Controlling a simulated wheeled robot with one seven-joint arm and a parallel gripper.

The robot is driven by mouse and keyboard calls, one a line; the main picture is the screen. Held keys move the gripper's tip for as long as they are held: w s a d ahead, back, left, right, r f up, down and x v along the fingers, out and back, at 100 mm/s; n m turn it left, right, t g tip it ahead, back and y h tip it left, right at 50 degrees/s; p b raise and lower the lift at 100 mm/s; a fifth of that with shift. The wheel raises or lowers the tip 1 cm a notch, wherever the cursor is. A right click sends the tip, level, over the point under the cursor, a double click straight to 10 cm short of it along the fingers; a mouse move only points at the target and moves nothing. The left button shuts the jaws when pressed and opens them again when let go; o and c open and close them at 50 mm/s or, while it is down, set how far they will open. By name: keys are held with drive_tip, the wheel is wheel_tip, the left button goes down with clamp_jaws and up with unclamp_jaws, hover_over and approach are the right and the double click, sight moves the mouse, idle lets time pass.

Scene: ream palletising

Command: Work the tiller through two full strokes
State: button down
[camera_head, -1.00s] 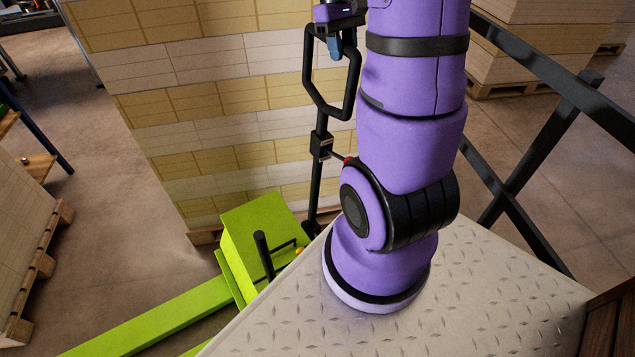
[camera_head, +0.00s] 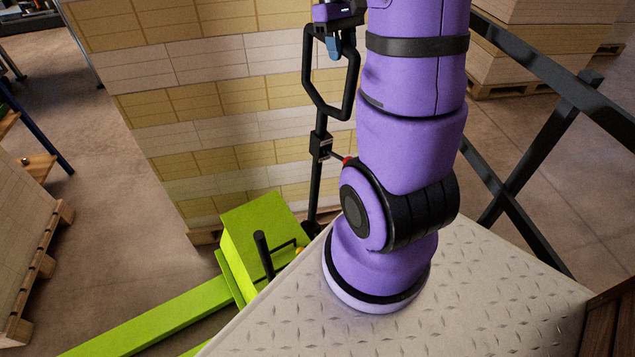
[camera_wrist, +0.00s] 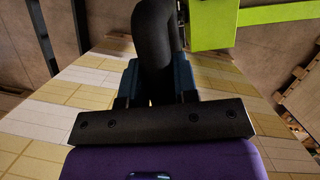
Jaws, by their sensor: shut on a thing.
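The black tiller (camera_head: 318,145) of the lime-green pallet truck (camera_head: 255,243) stands nearly upright in the head view, with its loop handle at the top. My gripper (camera_head: 334,42) is at the top of that loop. In the wrist view the black handle bar (camera_wrist: 155,45) runs between the blue finger pads of my gripper (camera_wrist: 158,85), which are shut on it. The tiller's foot is partly hidden behind the truck body and the edge of the plate. My purple arm covers the area to the right of the tiller.
A tall stack of cream and yellow reams (camera_head: 215,100) stands close behind the tiller. A dark railing (camera_head: 550,130) runs along the right. More loaded pallets stand at the left (camera_head: 25,235) and the far right. Bare floor (camera_head: 110,190) shows at the left.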

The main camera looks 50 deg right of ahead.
drive_tip(key=s+d+f, duration=0.1)
drive_tip(key=s+d, duration=0.1)
drive_tip(key=d, duration=0.7)
drive_tip(key=shift+s+f, duration=0.2)
drive_tip(key=shift+s, duration=0.15)
drive_tip(key=s+d+f, duration=0.2)
drive_tip(key=d, duration=0.4)
drive_tip(key=s+d+f, duration=0.1)
drive_tip(key=d+f, duration=0.1)
drive_tip(key=d, duration=0.4)
drive_tip(key=shift+s+d, duration=0.3)
drive_tip(key=shift+s, duration=0.1)
drive_tip(key=d, duration=0.1)
drive_tip(key=d+f, duration=0.1)
drive_tip(key=s+d, duration=0.1)
drive_tip(key=d, duration=0.1)
drive_tip(key=shift+s+f, duration=0.1)
drive_tip(key=shift+f, duration=0.3)
